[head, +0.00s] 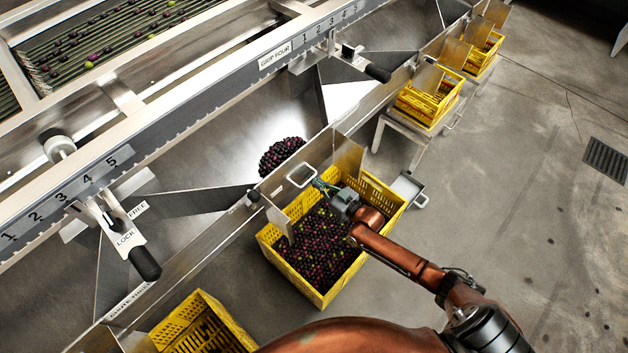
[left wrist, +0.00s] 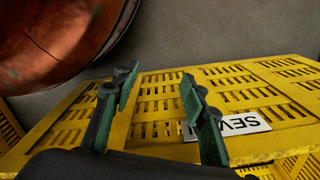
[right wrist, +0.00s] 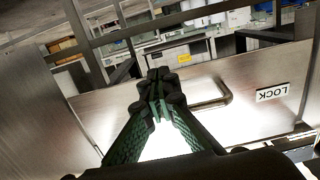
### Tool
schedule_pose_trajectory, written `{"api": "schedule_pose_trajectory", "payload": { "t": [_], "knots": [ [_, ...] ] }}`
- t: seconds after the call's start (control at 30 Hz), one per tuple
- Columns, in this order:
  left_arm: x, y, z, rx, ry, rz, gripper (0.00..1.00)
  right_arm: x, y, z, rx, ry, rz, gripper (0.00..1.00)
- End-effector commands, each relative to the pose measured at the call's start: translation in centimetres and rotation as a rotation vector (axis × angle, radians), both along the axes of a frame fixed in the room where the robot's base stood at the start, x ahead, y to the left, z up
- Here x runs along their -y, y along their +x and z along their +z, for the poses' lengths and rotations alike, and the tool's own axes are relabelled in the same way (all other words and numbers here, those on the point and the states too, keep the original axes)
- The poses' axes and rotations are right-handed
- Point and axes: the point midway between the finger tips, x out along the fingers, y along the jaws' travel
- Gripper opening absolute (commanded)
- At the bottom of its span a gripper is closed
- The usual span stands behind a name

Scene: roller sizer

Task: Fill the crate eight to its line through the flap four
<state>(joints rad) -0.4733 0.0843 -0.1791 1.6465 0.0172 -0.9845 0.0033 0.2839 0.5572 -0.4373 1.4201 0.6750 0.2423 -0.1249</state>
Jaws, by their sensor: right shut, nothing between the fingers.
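A yellow crate (head: 328,293) full of dark olives with a few green ones (head: 318,240) stands under the middle chute. Its number and fill line cannot be read. A flap handle (head: 301,175) sits on the chute front above the crate's far side; I take this to be flap four. A pile of olives (head: 282,155) lies in the chute behind it. My right gripper (head: 320,184) is shut and empty, close beside the handle. The right wrist view shows the fingers (right wrist: 157,80) left of a bar handle (right wrist: 214,104). My left gripper (left wrist: 157,85) is open and empty beside a yellow crate (left wrist: 155,125).
Another yellow crate (head: 205,325) stands front left. More crates (head: 428,98) stand back right.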

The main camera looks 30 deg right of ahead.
Motion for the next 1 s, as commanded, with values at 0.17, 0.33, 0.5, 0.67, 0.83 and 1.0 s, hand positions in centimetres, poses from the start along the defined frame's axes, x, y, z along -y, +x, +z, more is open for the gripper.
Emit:
{"api": "schedule_pose_trajectory", "payload": {
  "t": [0.17, 0.33, 0.5, 0.67, 0.83, 1.0],
  "knots": [
    [0.0, 0.0, 0.0, 0.000, 0.000, 0.000, 0.40, 0.0, 0.0, 0.0, 0.000, 0.000, 0.000, 0.00],
    [0.2, 0.2, 0.4, -0.001, -0.002, 0.000, 0.40, -0.1, 0.2, -0.2, 0.008, 0.003, 0.000, 0.00],
    [1.0, 1.6, 3.0, 0.003, -0.012, -0.001, 0.40, -0.4, 0.9, -0.7, 0.034, 0.012, 0.000, 0.00],
    [1.7, 2.6, 5.8, 0.003, -0.022, -0.001, 0.40, -0.6, 1.7, -0.7, 0.064, 0.024, 0.000, 0.00],
    [2.2, 3.1, 8.0, 0.002, -0.028, -0.001, 0.40, -0.9, 2.2, -0.5, 0.086, 0.031, 0.001, 0.00],
    [2.3, 3.2, 8.7, 0.001, -0.029, -0.001, 0.40, -1.2, 2.6, -0.2, 0.093, 0.034, 0.004, 0.00]
  ]
}}
